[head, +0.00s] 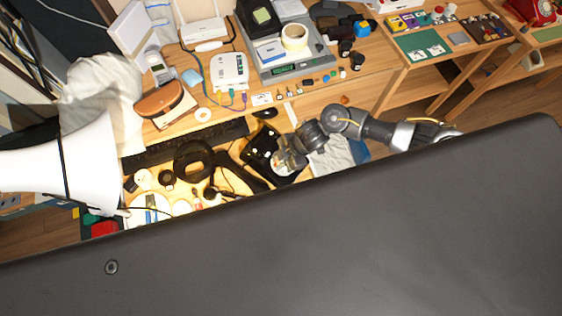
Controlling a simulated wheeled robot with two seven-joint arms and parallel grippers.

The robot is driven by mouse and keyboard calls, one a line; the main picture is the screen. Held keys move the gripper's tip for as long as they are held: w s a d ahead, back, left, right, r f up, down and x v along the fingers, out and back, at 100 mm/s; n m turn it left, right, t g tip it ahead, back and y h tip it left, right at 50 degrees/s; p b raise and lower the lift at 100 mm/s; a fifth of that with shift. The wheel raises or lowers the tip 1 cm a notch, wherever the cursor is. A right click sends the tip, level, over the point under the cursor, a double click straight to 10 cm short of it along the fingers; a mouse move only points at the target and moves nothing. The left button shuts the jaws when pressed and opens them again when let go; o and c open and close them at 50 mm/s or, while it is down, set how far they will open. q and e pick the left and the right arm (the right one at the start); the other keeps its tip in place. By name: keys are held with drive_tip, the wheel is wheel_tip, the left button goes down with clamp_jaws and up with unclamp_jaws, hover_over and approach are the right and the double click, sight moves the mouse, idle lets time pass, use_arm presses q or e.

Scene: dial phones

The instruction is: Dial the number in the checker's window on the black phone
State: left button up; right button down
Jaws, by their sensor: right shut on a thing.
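The black phone (263,143) sits on the wooden desk, below the middle of the head view. A pale round part, perhaps its dial, shows at its lower right, partly covered by my right gripper (286,161). My right arm comes in from the right, and its gripper is over the phone's right side. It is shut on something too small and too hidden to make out. I cannot tell whether it touches the phone. A grey device with a small green display (286,71) stands farther back; I cannot read it or tell whether it is the checker. My left gripper is not in view.
A black keyboard (184,146), a black ring-shaped object (192,160) and small clutter crowd the desk left of the phone. A white lamp shade (62,165) stands at left. A red phone (532,11) is at the far right. A large dark surface hides the foreground.

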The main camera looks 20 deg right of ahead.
drive_tip(key=shift+w+r, duration=0.1)
drive_tip(key=shift+w, duration=0.05)
drive_tip(key=shift+w+r, duration=0.15)
drive_tip(key=shift+w, duration=0.45)
idle(0.3)
drive_tip(key=shift+w+d+r+p, duration=0.15)
drive_tip(key=shift+w+p, duration=0.2)
drive_tip(key=shift+w, duration=0.1)
drive_tip(key=shift+w+d, duration=0.2)
drive_tip(key=shift+w, duration=0.1)
drive_tip(key=shift+w+d, duration=0.2)
drive_tip(key=shift+w+d+r, duration=0.1)
drive_tip(key=shift+d, duration=0.05)
